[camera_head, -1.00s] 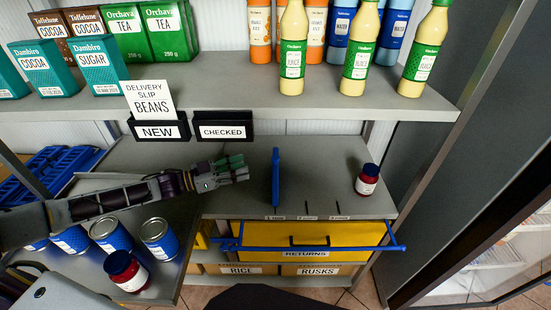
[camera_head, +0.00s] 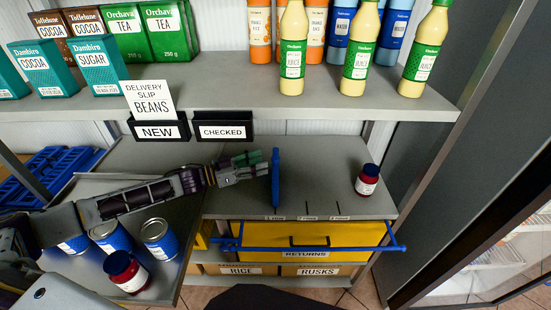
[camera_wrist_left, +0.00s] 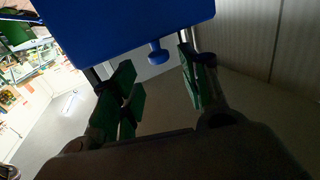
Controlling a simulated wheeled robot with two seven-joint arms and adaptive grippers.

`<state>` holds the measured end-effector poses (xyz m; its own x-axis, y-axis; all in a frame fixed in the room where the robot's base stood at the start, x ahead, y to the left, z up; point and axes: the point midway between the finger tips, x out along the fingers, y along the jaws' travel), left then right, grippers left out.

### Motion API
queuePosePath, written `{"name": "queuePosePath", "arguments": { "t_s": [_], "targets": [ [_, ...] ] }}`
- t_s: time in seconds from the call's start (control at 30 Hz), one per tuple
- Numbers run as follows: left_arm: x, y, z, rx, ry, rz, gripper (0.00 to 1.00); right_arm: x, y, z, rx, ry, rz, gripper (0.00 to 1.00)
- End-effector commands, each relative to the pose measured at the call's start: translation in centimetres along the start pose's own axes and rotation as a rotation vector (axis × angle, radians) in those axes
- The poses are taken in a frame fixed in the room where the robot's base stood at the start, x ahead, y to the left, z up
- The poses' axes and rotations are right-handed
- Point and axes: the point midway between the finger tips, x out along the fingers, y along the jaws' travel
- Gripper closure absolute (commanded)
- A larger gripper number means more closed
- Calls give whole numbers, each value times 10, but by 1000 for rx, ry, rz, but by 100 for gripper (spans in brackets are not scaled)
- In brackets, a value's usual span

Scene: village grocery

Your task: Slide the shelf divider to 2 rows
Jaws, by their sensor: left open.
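The blue shelf divider (camera_head: 276,180) stands upright on the lower grey shelf, in line with the leftmost of the row marks along the front edge. The 2-row label (camera_head: 307,217) is the middle one, to the divider's right. My left gripper (camera_head: 260,164) is open at the divider's left face. In the left wrist view, the divider (camera_wrist_left: 130,25) fills the top, with a small blue knob (camera_wrist_left: 158,54) projecting between the spread green fingers (camera_wrist_left: 156,78). The fingers do not appear closed on the knob. My right gripper is out of view.
A dark red jar (camera_head: 367,180) stands on the same shelf, right of the divider. The shelf between them is clear. An upper shelf (camera_head: 290,108) with bottles and boxes hangs above. A tray (camera_head: 182,245) with cans and another jar (camera_head: 126,270) lies below my left arm.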

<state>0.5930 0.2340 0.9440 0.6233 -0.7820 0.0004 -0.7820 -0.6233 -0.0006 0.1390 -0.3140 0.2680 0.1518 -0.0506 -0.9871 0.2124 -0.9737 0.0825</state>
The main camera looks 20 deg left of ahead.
Motion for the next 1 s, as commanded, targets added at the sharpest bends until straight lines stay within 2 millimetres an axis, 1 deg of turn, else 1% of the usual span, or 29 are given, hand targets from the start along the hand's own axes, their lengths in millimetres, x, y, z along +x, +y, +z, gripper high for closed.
{"name": "queuePosePath", "arguments": {
  "t_s": [0.27, 0.7, 0.83, 1.0],
  "targets": [
    [22, 0, -1, -1, 2, 0, 55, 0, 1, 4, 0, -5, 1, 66],
    [56, 0, -1, 0, 1, 1, 55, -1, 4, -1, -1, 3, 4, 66],
    [62, 0, 0, -2, 1, 0, 55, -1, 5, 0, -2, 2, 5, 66],
    [66, 0, 0, -1, -1, 0, 55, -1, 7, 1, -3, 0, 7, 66]
  ]
}}
